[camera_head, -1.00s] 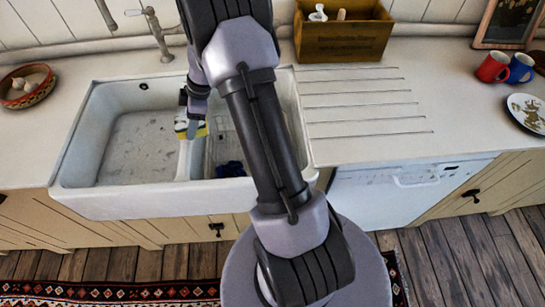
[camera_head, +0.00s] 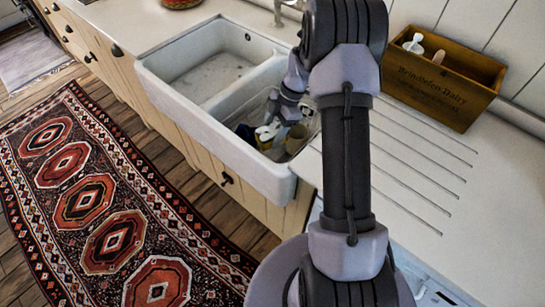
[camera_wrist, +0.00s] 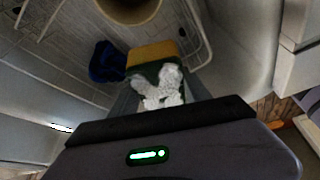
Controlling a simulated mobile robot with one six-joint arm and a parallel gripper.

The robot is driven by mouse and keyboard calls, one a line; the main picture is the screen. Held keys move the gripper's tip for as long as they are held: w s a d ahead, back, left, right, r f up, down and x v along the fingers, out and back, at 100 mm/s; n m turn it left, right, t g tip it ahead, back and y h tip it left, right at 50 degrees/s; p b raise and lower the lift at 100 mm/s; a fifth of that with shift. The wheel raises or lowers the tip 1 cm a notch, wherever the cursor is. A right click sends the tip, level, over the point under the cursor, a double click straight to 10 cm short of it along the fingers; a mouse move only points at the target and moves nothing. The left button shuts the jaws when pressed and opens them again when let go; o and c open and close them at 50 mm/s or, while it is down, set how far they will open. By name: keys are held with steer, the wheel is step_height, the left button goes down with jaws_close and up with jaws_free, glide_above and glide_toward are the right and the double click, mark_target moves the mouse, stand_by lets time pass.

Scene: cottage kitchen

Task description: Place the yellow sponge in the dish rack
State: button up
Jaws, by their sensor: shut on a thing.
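My gripper (camera_head: 272,122) is shut on the yellow sponge (camera_head: 266,134), inside or just over the right basin of the sink. In the wrist view, the sponge (camera_wrist: 152,52) shows a yellow edge, a dark green band and a white patterned face between the fingers of my gripper (camera_wrist: 158,88). White wires of what looks like the dish rack (camera_wrist: 201,42) run beside and beyond the sponge. I cannot tell whether the sponge touches the rack or the basin floor. My arm hides part of the right basin.
A dark blue cloth-like item (camera_wrist: 107,62) lies beside the sponge. A round tan vessel (camera_head: 297,139) stands close to the gripper. The sink's left basin (camera_head: 205,78) looks empty. A wooden box (camera_head: 445,85) stands on the counter at right; the ribbed drainboard (camera_head: 415,165) is clear.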

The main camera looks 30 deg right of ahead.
step_height(320, 180, down, 12)
steer(key=b, duration=0.3)
steer(key=shift+r+b, duration=0.2)
steer(key=shift+b, duration=0.15)
steer(key=shift+r, duration=0.2)
steer(key=shift+f, duration=0.15)
steer(key=o, duration=1.3)
